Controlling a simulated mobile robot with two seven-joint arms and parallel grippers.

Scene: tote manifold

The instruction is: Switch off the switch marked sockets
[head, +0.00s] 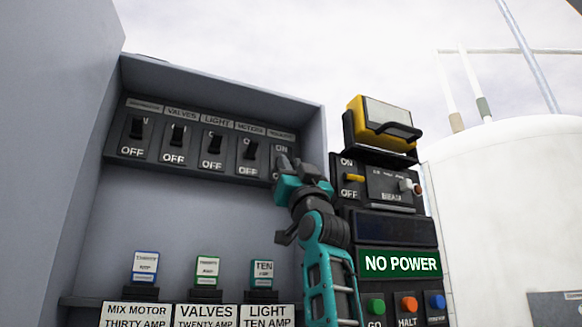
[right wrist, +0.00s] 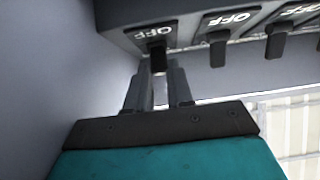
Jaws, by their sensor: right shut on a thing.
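A row of black toggle switches (head: 212,145) is set in a grey cabinet, each with OFF printed below its lever. The labels VALVES and LIGHT are readable; the others are small or blurred. The rightmost switch (head: 282,149) has ON above it, and my gripper covers its lower part. My right gripper (head: 290,167) is at this switch. In the right wrist view its narrow fingers (right wrist: 160,78) are shut on the rightmost switch's black lever (right wrist: 157,56), beside its OFF mark. The lever's exact tilt is hard to tell. My left gripper is not in view.
The cabinet's side wall (right wrist: 60,80) stands close beside the gripper. Labelled fuses (head: 207,270) stand on the shelf below. Neighbouring levers (right wrist: 218,46) are close by.

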